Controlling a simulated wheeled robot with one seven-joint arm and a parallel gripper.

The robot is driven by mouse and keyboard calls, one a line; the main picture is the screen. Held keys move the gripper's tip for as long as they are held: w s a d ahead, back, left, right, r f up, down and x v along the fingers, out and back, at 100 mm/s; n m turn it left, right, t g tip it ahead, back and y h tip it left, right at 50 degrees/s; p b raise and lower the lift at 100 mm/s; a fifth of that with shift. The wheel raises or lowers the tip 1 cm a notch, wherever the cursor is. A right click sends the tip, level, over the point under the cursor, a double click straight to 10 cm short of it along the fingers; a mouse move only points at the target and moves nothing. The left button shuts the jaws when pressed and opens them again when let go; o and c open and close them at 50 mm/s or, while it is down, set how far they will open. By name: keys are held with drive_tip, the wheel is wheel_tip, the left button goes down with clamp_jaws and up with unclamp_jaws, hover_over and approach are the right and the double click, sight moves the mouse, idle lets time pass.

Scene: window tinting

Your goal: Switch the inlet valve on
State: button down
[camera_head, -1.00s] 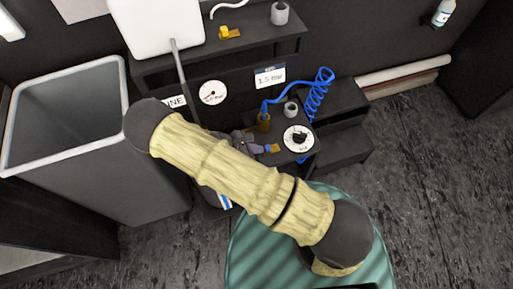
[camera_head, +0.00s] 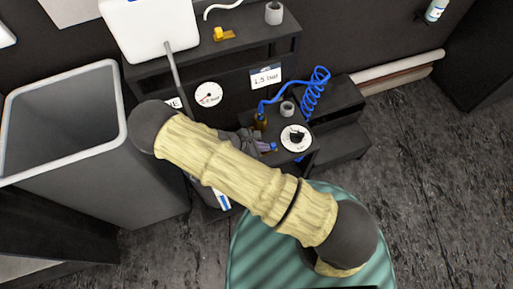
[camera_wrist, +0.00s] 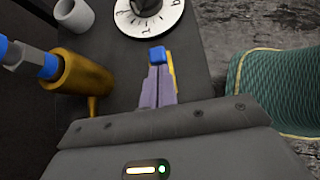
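My gripper (camera_wrist: 158,58) has purple fingers with a blue tip and shows no clear gap between them. A yellow strip (camera_wrist: 172,72) lies along their right side; I cannot tell whether it is part of the gripper. In the head view my gripper (camera_head: 272,147) is just left of a white dial with a black knob (camera_head: 295,137). The dial (camera_wrist: 128,24) is beyond the fingertips in the wrist view, apparently apart from them. A brass fitting (camera_wrist: 78,72) with a blue hose end is left of the fingers. No part is clearly labelled as the inlet valve.
A grey cup (camera_head: 287,108) and a coiled blue hose (camera_head: 316,88) are near the dial. A yellow fitting (camera_head: 222,35) sits on the upper shelf, above a gauge (camera_head: 208,94). A large grey bin (camera_head: 120,160) stands left; green ribbed material (camera_head: 250,250) is below.

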drive_tip(key=shift+d, duration=0.25)
drive_tip(key=shift+a, duration=0.6)
drive_tip(key=a+f+v, duration=0.1)
drive_tip(key=v, duration=2.1)
drive_tip(key=shift+s+a+b, duration=0.35)
drive_tip(key=shift+s+b, duration=0.05)
drive_tip(key=shift+b, duration=0.05)
drive_tip(key=shift+f, duration=0.15)
